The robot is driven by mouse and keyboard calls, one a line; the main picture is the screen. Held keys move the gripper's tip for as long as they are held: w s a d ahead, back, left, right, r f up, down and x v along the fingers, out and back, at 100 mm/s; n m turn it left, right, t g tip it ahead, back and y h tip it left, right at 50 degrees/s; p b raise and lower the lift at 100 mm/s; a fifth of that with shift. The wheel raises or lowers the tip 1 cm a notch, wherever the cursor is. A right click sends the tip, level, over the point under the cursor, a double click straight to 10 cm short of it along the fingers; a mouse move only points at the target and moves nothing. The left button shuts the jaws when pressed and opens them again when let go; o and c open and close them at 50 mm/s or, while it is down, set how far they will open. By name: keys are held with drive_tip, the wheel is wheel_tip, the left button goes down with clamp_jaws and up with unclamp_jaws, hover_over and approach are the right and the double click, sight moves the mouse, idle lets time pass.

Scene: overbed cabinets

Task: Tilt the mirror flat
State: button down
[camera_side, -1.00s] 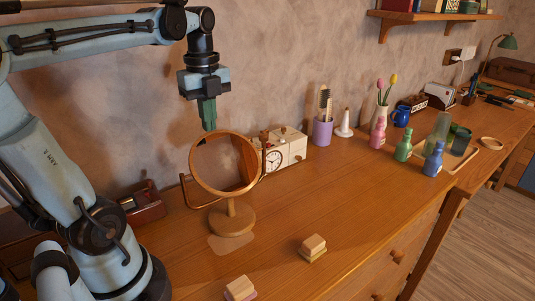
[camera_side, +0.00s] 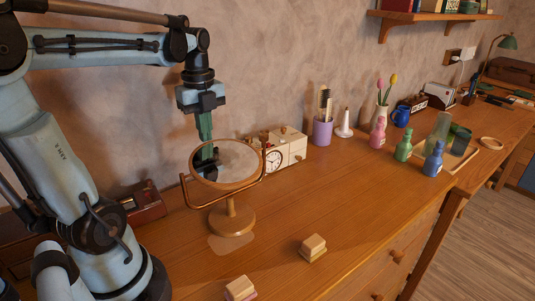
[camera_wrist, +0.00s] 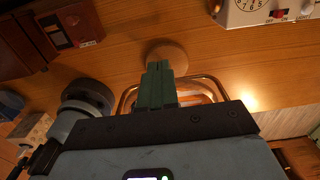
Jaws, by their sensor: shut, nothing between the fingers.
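The round wooden-framed mirror (camera_side: 238,162) stands on the desk on a round wooden base (camera_side: 231,218), inside a U-shaped bracket. Its glass is tipped upward, close to level but still somewhat slanted in the side view. My gripper (camera_side: 205,136) points down with its green fingers shut and empty, at the mirror's far-left rim. I cannot tell whether they touch it. A dark reflection of the fingers shows in the glass. In the wrist view my gripper (camera_wrist: 158,70) covers most of the mirror, and the stand base (camera_wrist: 167,53) shows beyond the fingertips.
A white clock box (camera_side: 284,150) stands close behind the mirror on the right. A red-brown box (camera_side: 145,203) is at the left. A purple cup (camera_side: 322,132) and bottles stand farther right. The middle desk is clear.

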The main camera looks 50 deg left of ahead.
drive_tip(key=shift+r, duration=0.1)
idle(0.3)
drive_tip(key=d+r+n+y, duration=0.1)
drive_tip(key=d+r+n, duration=0.1)
drive_tip(key=r+n, duration=0.6)
drive_tip(key=d+r+n+y, duration=0.1)
drive_tip(key=d+r+n, duration=0.2)
drive_tip(key=r+n, duration=0.5)
drive_tip(key=f, duration=0.5)
drive_tip(key=a+f+n, duration=0.1)
drive_tip(key=f, duration=0.4)
drive_tip(key=a+f+n, duration=0.1)
drive_tip(key=f, duration=0.4)
drive_tip(key=shift+w+a+f, duration=0.2)
drive_tip(key=shift+w+a, duration=0.05)
drive_tip(key=shift+a+f+h, duration=0.3)
drive_tip(key=shift+f+h, duration=0.5)
drive_tip(key=shift+f, duration=0.05)
